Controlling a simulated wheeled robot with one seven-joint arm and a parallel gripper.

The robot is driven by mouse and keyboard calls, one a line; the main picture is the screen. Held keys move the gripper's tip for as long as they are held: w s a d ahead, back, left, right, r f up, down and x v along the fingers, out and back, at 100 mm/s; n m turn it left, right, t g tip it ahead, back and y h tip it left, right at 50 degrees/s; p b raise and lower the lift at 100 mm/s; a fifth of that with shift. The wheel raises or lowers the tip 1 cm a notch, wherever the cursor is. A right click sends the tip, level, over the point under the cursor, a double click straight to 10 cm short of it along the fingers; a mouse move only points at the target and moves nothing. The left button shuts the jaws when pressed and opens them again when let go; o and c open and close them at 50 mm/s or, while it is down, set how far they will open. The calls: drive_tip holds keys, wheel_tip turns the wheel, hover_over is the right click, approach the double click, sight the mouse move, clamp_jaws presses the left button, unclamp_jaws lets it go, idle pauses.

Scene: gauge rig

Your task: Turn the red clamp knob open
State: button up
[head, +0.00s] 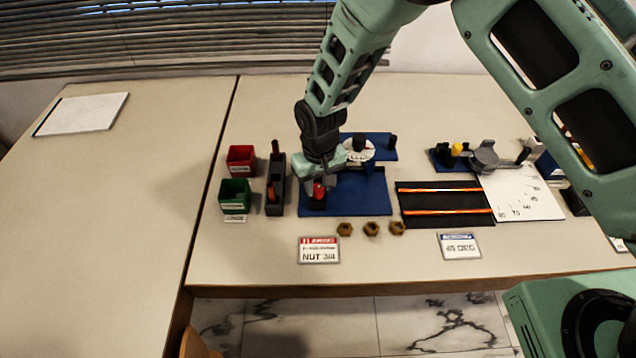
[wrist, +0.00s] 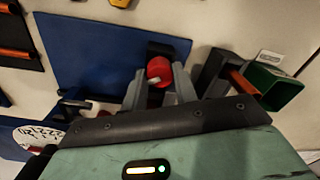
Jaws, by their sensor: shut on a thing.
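The red clamp knob (head: 319,189) stands at the front left of the blue gauge plate (head: 362,195) in the head view. In the wrist view the knob (wrist: 159,69) sits between the fingers of my gripper (wrist: 160,82), over a dark block on the blue plate (wrist: 95,60). My gripper (head: 318,186) is shut on the knob in the head view. The knob's lower part and its stem are hidden by the fingers. A white round dial (head: 358,150) stands behind my gripper on the rig.
Red (head: 241,157) and green (head: 234,193) bins and a dark tool rack (head: 275,190) stand close at left. Several brass nuts (head: 371,229) lie in front. A black tray with orange rods (head: 446,204) lies at right. The table's left part is mostly clear.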

sight(318, 186)
drive_tip(key=shift+n, duration=0.3)
drive_tip(key=n+b, duration=0.2)
drive_tip(key=n, duration=0.2)
drive_tip(key=shift+n, duration=0.4)
drive_tip(key=n+b, duration=0.1)
drive_tip(key=n, duration=0.4)
drive_tip(key=shift+n, duration=0.3)
drive_tip(key=o, duration=1)
drive_tip(key=shift+c, duration=0.2)
drive_tip(key=shift+r, duration=0.15)
wheel_tip(318, 186, up, 8)
drive_tip(key=p, duration=0.5)
